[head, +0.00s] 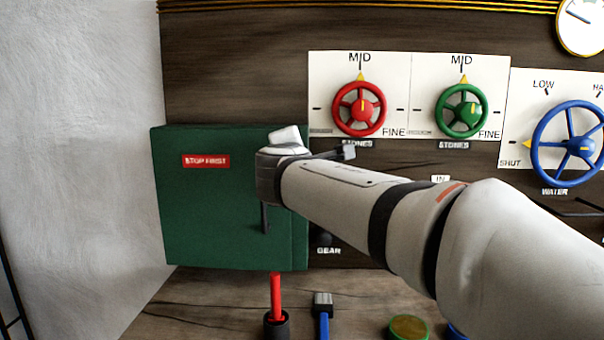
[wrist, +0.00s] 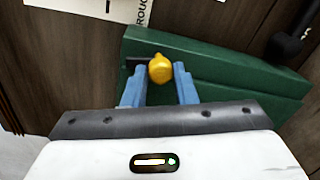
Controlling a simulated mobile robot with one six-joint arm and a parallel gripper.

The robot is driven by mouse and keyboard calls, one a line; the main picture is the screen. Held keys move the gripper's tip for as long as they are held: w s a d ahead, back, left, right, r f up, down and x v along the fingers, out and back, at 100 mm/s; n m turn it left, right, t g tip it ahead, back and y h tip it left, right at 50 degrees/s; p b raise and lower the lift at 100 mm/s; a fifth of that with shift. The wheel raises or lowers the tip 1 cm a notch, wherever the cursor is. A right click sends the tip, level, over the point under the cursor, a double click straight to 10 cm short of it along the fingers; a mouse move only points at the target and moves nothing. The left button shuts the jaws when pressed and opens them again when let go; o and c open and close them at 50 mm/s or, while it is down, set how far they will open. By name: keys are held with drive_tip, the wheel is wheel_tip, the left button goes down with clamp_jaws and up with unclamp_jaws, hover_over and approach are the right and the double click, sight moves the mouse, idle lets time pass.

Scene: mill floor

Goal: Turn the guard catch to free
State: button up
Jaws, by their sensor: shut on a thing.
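The guard is a dark green box (head: 205,225) on the wall at the left, with a red "STOP FIRST" label (head: 205,161). In the wrist view the green guard (wrist: 225,80) lies beyond the fingers. A yellow knob (wrist: 160,70), which looks like the guard catch, sits at its edge. My gripper (wrist: 164,76) has its blue fingers on either side of the yellow knob and is shut on it. In the head view my wrist covers the catch and the fingertips. Which way the catch points cannot be told.
Right of the guard are a red handwheel (head: 359,108), a green handwheel (head: 463,110) and a blue water wheel (head: 567,144). A red-handled tool in a dark cup (head: 276,322) and a blue-handled brush (head: 323,312) are on the bench below. A white wall stands at left.

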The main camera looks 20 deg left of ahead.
drive_tip(key=shift+f+m+b, duration=0.1)
drive_tip(key=shift+m+b, duration=0.8)
drive_tip(key=shift+b, duration=0.05)
drive_tip(key=o, duration=1)
drive_tip(key=v, duration=0.7)
drive_tip(key=shift+s+d, duration=0.2)
drive_tip(key=shift+s, duration=0.15)
